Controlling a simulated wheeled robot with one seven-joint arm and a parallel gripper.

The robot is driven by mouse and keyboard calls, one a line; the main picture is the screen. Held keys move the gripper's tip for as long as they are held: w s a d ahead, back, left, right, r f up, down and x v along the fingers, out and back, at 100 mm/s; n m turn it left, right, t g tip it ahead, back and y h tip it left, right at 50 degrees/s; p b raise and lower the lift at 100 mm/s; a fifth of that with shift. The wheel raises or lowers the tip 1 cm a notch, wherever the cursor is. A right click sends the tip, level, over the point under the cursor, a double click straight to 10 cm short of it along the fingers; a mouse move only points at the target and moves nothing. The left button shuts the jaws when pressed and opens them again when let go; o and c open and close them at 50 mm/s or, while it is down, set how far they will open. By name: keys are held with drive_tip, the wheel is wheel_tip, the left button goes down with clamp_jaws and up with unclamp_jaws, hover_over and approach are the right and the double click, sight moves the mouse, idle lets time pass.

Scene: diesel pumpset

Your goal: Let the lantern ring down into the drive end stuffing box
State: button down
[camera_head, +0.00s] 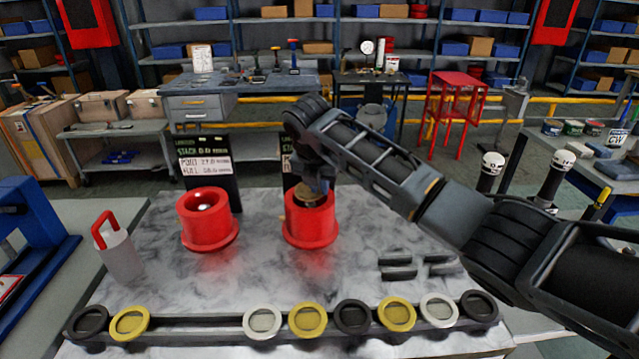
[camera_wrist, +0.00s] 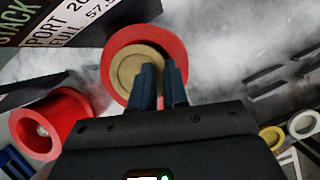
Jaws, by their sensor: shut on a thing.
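Two red flanged stuffing boxes stand on the grey marbled bench top. My gripper (camera_wrist: 164,72) is over the right red box (camera_head: 311,222), pointing down. It is shut on a brass-coloured ring (camera_wrist: 133,66), which sits at the mouth of that box, inside the red rim in the wrist view. The ring (camera_head: 307,198) also shows just above the rim in the head view. How deep it sits, and whether it touches the wall, I cannot tell. The left red box (camera_head: 208,222) has a shiny rod end inside. No label naming the drive end is legible.
A dark rack (camera_head: 200,323) along the front edge holds several dark, yellow and silver rings, with a gap at left. A sign (camera_head: 205,165) stands behind the left box; another is mostly hidden by my arm. A red-handled grey block (camera_head: 120,255) and dark bars (camera_head: 398,274) flank the boxes.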

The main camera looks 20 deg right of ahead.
idle(0.4)
drive_tip(key=c, duration=1.1)
unclamp_jaws()
drive_tip(key=shift+o, duration=0.2)
drive_tip(key=v, duration=0.7)
drive_tip(key=shift+r+b, duration=0.4)
drive_tip(key=shift+s, duration=0.1)
